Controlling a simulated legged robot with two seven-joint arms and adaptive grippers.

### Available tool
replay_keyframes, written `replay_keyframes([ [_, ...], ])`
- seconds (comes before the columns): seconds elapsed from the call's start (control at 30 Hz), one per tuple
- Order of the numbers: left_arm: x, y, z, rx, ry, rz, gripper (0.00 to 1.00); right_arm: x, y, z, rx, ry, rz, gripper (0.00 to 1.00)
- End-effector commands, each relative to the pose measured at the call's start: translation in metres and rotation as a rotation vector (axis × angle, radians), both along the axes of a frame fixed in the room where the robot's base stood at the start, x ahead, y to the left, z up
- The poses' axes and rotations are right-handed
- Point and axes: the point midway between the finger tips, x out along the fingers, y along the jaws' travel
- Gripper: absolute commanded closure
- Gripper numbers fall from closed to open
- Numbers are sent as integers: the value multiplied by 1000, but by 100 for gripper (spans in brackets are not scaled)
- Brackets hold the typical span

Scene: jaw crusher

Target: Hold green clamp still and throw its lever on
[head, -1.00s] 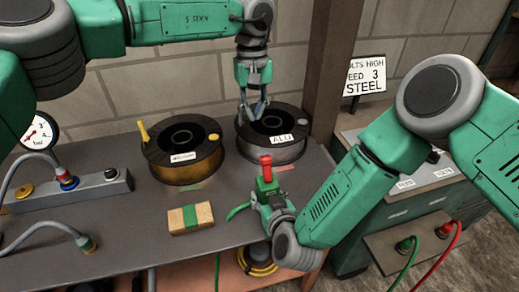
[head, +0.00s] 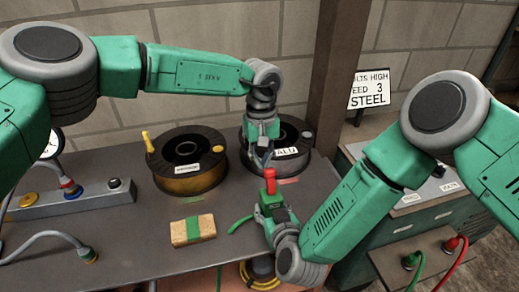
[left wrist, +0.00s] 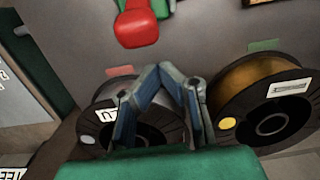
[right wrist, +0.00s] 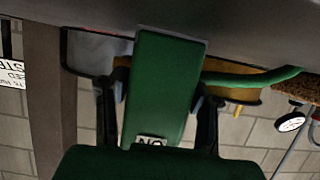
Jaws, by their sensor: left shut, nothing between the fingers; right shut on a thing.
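The green clamp (head: 268,207) is at the front right edge of the bench, with its red lever (head: 270,180) standing up from it. My right gripper (head: 279,226) is shut on the clamp; the right wrist view shows the green clamp body (right wrist: 165,80) between its fingers, with a small label near its end. My left gripper (head: 264,164) is shut and empty, just behind and above the lever. In the left wrist view its fingertips (left wrist: 160,70) meet, and the red lever (left wrist: 136,24) is beyond them, with a visible gap.
An ALU spool (head: 302,160) stands close behind my left gripper, with a gold-wire spool (head: 178,183) to its left. A banded block (head: 193,230) lies on the bench (head: 130,240). A green cable (head: 240,224) runs left from the clamp. The right-hand cabinet has red and green cables.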

Motion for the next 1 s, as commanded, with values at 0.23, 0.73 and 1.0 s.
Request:
replay_keyframes([
  [0.23,-16,-5,6,0,2,0,100,0,0,0,0,0,0,100],
  [0.73,-17,-5,8,7,-12,1,100,0,0,0,0,0,0,100],
  [1.0,-20,-6,9,25,-57,1,100,0,0,0,0,0,0,100],
])
